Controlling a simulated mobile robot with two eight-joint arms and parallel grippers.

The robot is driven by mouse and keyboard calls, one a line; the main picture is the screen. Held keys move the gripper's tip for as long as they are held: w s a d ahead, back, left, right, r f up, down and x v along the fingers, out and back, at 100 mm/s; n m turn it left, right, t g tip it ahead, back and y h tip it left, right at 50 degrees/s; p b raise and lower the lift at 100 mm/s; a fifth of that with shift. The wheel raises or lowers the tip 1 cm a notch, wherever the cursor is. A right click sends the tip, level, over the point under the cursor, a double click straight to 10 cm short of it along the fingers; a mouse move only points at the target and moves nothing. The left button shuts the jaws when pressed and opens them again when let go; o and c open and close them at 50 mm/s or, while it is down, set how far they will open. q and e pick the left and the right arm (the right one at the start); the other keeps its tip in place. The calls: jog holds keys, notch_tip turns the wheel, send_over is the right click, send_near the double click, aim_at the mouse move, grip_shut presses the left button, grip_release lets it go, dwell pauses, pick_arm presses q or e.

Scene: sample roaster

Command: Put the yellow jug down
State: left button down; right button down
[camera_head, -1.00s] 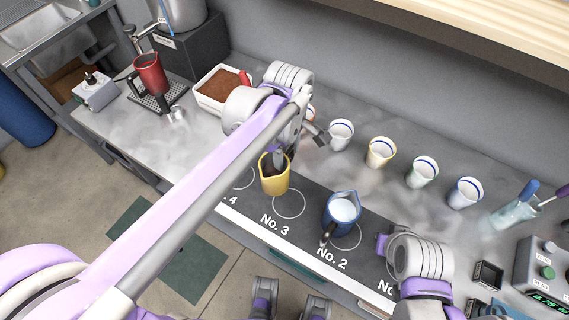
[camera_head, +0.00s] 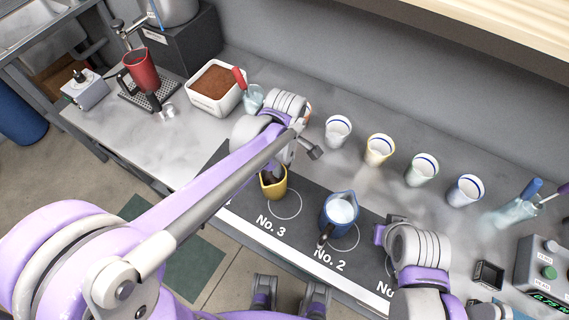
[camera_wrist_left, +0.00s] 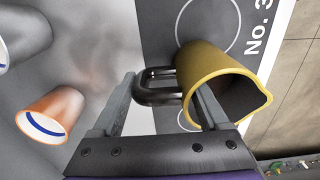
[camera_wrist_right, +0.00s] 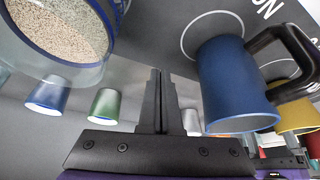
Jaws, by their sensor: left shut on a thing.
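The yellow jug (camera_head: 273,188) is upright beside the ring marked No. 3 on the dark mat (camera_head: 226,180). My left gripper (camera_head: 278,162) is shut on its handle, from the back side. In the left wrist view the jug (camera_wrist_left: 212,72) overlaps a printed ring, and its dark handle (camera_wrist_left: 158,88) lies between the fingers. I cannot tell whether its base touches the mat. My right gripper (camera_wrist_right: 157,100) is shut and empty, near the front right of the mat.
A blue jug (camera_head: 340,214) with pale contents stands at No. 2, right of the yellow jug. Several cups (camera_head: 380,150) stand in a row behind. A white tub of brown grounds (camera_head: 216,88) and a red jug (camera_head: 142,70) stand at the back left.

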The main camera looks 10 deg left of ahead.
pick_arm(q)
jog(key=shift+f, duration=0.2)
jog(key=shift+f, duration=0.2)
pick_arm(e)
jog(key=shift+f, duration=0.15)
pick_arm(q)
grip_release()
jog(key=shift+r, duration=0.15)
jog(key=shift+r, duration=0.35)
pick_arm(e)
jog(key=shift+r, duration=0.2)
pick_arm(q)
notch_tip(320, 180, up, 11)
jog(key=shift+r+p, duration=0.2)
jog(key=shift+p, duration=0.4)
pick_arm(e)
jog(key=shift+w+r, duration=0.15)
jog(key=shift+r, duration=0.5)
